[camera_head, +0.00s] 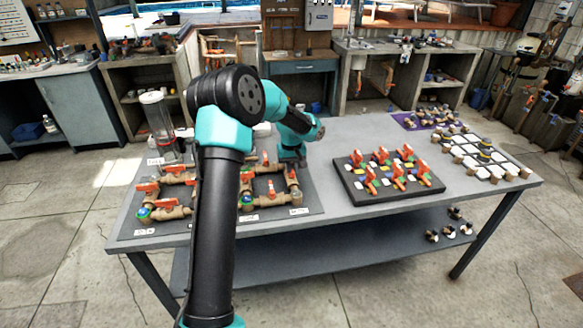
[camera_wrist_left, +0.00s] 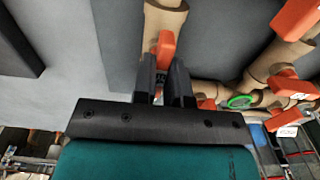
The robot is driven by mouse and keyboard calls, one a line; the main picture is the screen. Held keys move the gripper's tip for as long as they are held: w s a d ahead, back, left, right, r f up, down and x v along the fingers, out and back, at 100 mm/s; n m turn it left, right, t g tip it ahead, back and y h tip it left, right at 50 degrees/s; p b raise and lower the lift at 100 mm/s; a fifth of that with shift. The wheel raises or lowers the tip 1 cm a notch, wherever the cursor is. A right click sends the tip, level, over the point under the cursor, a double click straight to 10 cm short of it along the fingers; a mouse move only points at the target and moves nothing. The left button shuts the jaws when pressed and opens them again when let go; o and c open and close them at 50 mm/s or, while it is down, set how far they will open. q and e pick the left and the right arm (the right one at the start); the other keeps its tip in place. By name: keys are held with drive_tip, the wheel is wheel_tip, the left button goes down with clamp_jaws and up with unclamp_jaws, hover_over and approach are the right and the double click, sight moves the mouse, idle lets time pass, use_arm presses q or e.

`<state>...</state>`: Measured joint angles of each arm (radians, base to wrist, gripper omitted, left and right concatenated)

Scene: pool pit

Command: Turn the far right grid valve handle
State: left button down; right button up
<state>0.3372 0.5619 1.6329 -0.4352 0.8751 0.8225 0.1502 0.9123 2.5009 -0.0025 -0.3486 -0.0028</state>
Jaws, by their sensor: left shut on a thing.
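The pipe grid of tan pipes with orange valve handles lies on a dark mat (camera_head: 318,201) at the table's left part. One orange handle (camera_head: 271,189) stands on the grid's right half. My left gripper (camera_head: 292,163) is over the grid's far right side. In the wrist view my left gripper (camera_wrist_left: 166,66) is shut on an orange valve handle (camera_wrist_left: 166,46) on a tan pipe (camera_wrist_left: 163,20). The handle shows between and just beyond the fingertips. In the head view my own arm hides the middle of the grid and the gripper hides most of this handle. My right gripper is not in view.
A black board (camera_head: 351,190) with several orange-handled valves lies right of the grid, with bare table between. White tiles (camera_head: 484,155) and a purple mat (camera_head: 403,120) with small fittings are at the right. A clear cylinder (camera_head: 155,115) stands at the back left.

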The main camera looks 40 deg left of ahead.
use_arm(q)
drive_tip(key=m, duration=1.3)
drive_tip(key=shift+m, duration=2.5)
drive_tip(key=c, duration=1.2)
unclamp_jaws()
drive_tip(key=shift+o, duration=0.2)
drive_tip(key=shift+r, duration=0.1)
